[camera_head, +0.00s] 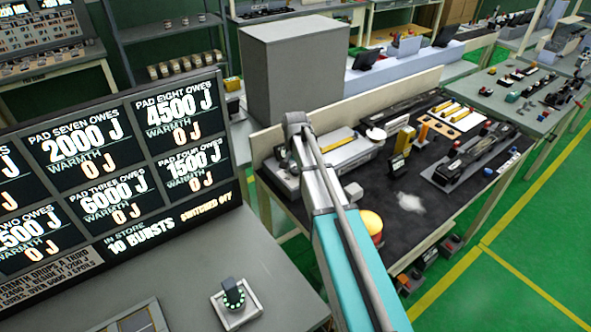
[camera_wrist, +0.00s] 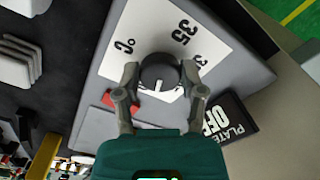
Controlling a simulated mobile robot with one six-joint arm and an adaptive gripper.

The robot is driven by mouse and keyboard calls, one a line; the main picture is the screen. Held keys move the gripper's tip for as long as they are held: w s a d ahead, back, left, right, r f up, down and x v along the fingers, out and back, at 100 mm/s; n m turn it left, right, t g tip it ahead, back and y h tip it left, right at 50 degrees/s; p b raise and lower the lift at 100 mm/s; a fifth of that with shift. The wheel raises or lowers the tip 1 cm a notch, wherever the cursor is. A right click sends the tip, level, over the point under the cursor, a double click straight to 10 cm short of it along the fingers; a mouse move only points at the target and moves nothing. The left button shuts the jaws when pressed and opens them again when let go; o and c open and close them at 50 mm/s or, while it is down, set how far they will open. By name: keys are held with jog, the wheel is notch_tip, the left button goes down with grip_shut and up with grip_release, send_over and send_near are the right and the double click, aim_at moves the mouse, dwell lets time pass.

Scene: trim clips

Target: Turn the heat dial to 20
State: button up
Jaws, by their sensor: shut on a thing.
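The heat dial (camera_wrist: 158,68) is a round dark knob with a white pointer mark, in the wrist view. It stands on a white scale plate (camera_wrist: 190,48) printed with "°C", "35" and another number partly cut off. The 20 mark is not readable here. My gripper (camera_wrist: 160,76) is shut on the dial, one finger on each side. The pointer mark shows on the dial's side towards my palm. A small black sign (camera_wrist: 222,118) beside it reads "PLATE OFF". In the head view my arm reaches to the bench, and the dial is hidden there.
The dark bench top (camera_head: 410,208) holds a grey device (camera_head: 352,153), a yellow-topped round container (camera_head: 371,222) and several small items. A large grey box (camera_head: 293,75) stands behind my arm. A scoreboard (camera_head: 110,165) lists pads, all with 0 J warmth.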

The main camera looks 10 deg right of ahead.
jog(key=m, duration=0.4)
dwell(0.4)
jog(key=o, duration=1.1)
jog(key=shift+o, duration=0.2)
jog(key=shift+n, duration=0.3)
